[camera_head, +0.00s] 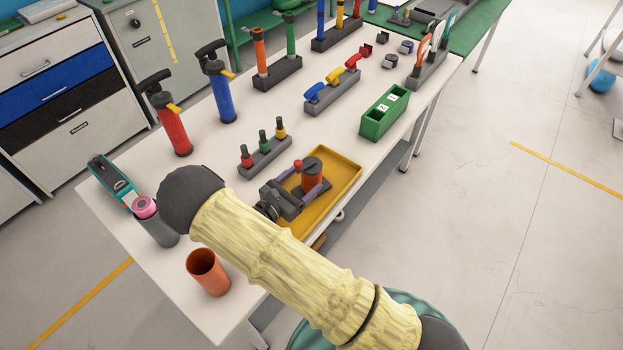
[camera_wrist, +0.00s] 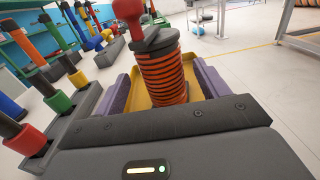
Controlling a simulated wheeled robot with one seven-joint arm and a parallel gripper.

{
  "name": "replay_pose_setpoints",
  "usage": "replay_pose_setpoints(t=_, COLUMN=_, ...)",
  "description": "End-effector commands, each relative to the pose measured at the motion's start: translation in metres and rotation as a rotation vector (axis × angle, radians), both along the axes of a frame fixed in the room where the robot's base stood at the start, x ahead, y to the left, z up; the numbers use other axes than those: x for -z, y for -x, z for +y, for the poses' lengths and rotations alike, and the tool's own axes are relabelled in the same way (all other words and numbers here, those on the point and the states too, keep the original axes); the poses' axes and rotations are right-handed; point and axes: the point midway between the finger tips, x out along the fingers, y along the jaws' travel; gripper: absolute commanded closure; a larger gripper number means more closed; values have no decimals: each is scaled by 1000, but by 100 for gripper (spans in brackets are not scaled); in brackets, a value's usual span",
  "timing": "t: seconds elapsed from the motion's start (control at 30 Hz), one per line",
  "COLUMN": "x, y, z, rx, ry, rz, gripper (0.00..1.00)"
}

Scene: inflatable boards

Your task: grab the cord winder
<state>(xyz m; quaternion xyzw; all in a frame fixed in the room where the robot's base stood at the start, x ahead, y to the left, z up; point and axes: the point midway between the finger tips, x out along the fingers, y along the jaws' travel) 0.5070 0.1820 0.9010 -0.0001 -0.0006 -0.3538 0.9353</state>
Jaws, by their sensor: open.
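The cord winder (camera_wrist: 163,78) is a spool of orange and black cord with a dark grey top and a red knob. It stands upright in a yellow tray (camera_head: 345,171). In the head view the cord winder (camera_head: 313,167) is at the tray's middle, partly hidden by my gripper (camera_head: 300,183). My gripper (camera_wrist: 163,88) is open, with one purple finger on each side of the cord winder. Slim gaps show between fingers and cord in the wrist view, so I see no firm grip. The winder's base is hidden behind the gripper body.
A rack with red, green and yellow handled tools (camera_head: 264,153) stands close left of the tray. An orange cup (camera_head: 207,272) and a grey holder (camera_head: 157,229) stand near the front. A green box (camera_head: 384,112) is beyond the tray. The white table's (camera_head: 235,325) right edge is close.

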Motion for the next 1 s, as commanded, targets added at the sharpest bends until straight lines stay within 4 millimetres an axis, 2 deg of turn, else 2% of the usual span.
replay_pose_setpoints(t=0.4, x=0, y=-7, z=-7, rx=1, ry=0, rz=1, gripper=26)
replay_pose_setpoints(t=0.7, x=-1, y=-35, z=-34, rx=2, ry=0, rz=1, gripper=26)
replay_pose_setpoints(t=1.0, x=1, y=-43, z=-40, rx=-2, ry=-1, rz=1, gripper=26)
